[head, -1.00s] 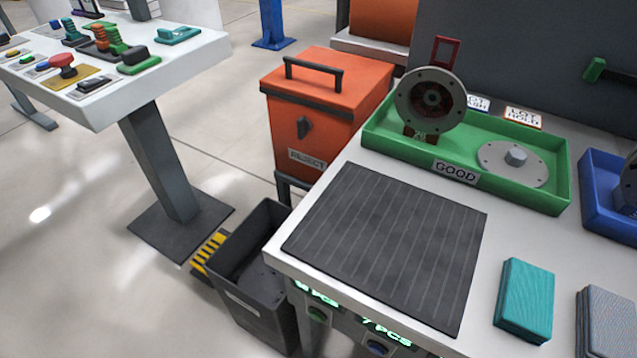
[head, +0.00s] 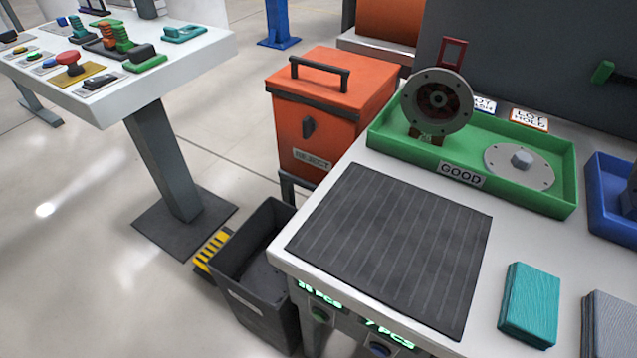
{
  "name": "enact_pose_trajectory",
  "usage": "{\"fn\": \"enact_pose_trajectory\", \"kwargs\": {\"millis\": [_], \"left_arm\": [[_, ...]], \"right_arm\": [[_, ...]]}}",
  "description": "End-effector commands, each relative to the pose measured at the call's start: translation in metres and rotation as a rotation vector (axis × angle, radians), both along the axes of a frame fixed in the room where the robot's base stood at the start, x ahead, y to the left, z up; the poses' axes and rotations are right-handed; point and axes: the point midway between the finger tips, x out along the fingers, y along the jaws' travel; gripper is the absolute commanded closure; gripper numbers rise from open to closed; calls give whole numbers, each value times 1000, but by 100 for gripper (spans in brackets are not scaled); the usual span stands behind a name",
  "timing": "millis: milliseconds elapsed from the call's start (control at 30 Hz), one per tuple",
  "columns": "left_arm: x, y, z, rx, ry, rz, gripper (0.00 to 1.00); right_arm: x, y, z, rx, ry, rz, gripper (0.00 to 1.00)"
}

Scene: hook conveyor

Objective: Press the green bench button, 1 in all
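The green bench button (head: 321,314) is on the front face of the white bench, below its front left corner. It sits under a lit green counter display (head: 319,294) whose text ends in "PCS". A blue button (head: 380,350) sits to its right under a second display reading "7 PCS" (head: 389,334). Neither of my grippers is in the head view, and nothing touches the green button.
A dark ribbed mat (head: 390,250) lies on the bench. Behind it stands a green GOOD tray (head: 398,150) with metal parts. A black bin (head: 258,310) stands left of the buttons, near the orange REJECT box (head: 325,120). A control table (head: 200,50) stands at far left.

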Motion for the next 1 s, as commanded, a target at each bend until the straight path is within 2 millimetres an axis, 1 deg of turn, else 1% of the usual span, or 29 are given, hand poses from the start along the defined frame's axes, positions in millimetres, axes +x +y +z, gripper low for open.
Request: {"fn": "enact_pose_trajectory", "kwargs": {"millis": [33, 67, 567, 600, 1000], "left_arm": [[0, 0, 0, 0, 0, 0, 50], [0, 0, 0, 0, 1, 0, 50], [-1, -3, 0, -12, 4, 9, 50], [-1, -3, 0, -12, 4, 9, 50], [-1, -3, -1, -10, 5, 8, 50]], "right_arm": [[0, 0, 0, 0, 1, 0, 38], [0, 0, 0, 1, 1, 0, 42], [-2, 1, -1, 2, 6, 1, 98], [-2, 1, -1, 2, 6, 1, 100], [-2, 2, -1, 4, 8, -2, 100]]}}
